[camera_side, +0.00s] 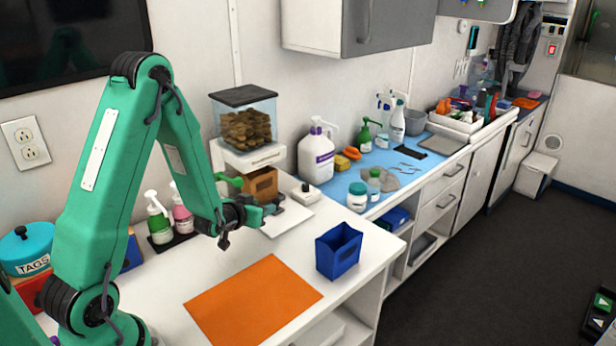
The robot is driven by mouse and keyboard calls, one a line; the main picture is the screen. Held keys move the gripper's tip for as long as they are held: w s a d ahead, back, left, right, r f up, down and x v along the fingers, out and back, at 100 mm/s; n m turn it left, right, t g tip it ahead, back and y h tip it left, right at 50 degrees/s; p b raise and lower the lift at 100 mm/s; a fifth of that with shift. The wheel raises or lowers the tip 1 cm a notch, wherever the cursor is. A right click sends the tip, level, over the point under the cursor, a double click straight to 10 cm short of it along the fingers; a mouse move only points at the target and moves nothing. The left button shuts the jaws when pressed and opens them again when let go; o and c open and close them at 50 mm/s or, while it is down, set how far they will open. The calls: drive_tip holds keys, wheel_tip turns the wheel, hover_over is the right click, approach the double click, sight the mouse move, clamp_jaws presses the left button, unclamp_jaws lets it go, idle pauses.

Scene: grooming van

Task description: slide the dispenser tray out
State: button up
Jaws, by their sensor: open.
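The treat dispenser (247,125) stands at the back of the white counter. It has a clear bin of brown treats, a black lid and a white labelled body. An orange-brown tray (263,183) sits under that body, its front face showing above a pale base plate (288,222). My gripper (264,210) is open, low in front of the tray and slightly left of its middle in the picture. My arm and wrist cover the tray's left side and part of the base. I cannot tell whether a jaw touches the tray.
A blue open bin (338,251) stands near the counter's front edge, right of an orange mat (252,301). Pump bottles (160,222) stand left of my wrist. A small white device with a knob (306,194) is right of the tray. A large white jug (316,155) stands behind it.

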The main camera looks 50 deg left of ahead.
sight(275, 202)
drive_tip(key=shift+x, duration=3.45)
clamp_jaws()
